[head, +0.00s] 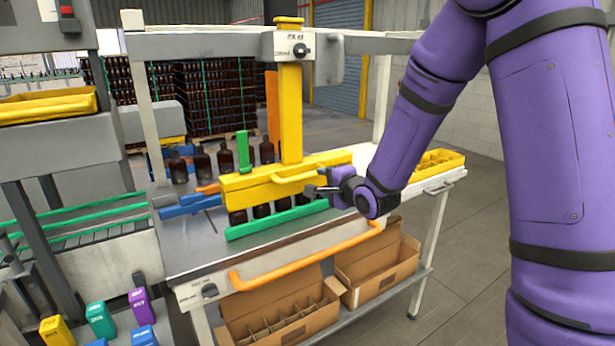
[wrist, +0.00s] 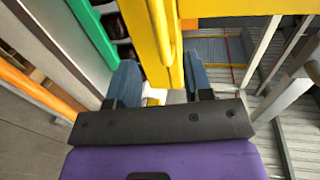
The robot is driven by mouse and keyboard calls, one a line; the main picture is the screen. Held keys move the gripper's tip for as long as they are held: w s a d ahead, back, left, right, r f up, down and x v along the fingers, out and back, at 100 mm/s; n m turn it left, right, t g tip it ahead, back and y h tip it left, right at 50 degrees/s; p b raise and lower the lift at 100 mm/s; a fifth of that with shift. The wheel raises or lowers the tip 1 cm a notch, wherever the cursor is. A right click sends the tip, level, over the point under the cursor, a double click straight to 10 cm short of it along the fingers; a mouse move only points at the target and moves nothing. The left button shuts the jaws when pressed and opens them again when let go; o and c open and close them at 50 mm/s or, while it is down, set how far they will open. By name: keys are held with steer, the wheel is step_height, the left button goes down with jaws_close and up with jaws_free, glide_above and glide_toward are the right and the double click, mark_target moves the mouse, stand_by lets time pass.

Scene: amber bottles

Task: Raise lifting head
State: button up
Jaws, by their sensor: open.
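The yellow lifting head (head: 262,184) is a horizontal bar with a yellow handle on its front. It hangs from a yellow vertical column (head: 291,110) and sits low over a row of amber bottles (head: 262,211), hiding their upper parts. My gripper (head: 318,191) is at the right part of the bar, close to the right end of the handle. In the wrist view my gripper (wrist: 160,85) is open, its two blue-grey fingers on either side of the yellow bar and handle (wrist: 163,35). I cannot tell whether a finger touches the handle.
A green rail (head: 275,221) runs in front of the bottles, and an orange bar (head: 305,255) lines the table front. More amber bottles (head: 202,163) stand behind the lifting head. A yellow tray (head: 440,160) is at the right end. Cardboard boxes (head: 280,318) sit on the lower shelf.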

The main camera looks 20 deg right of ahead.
mark_target(310, 176)
steer(key=x, duration=0.9)
steer(key=shift+w, duration=0.15)
steer(key=shift+a, duration=0.1)
jaws_close()
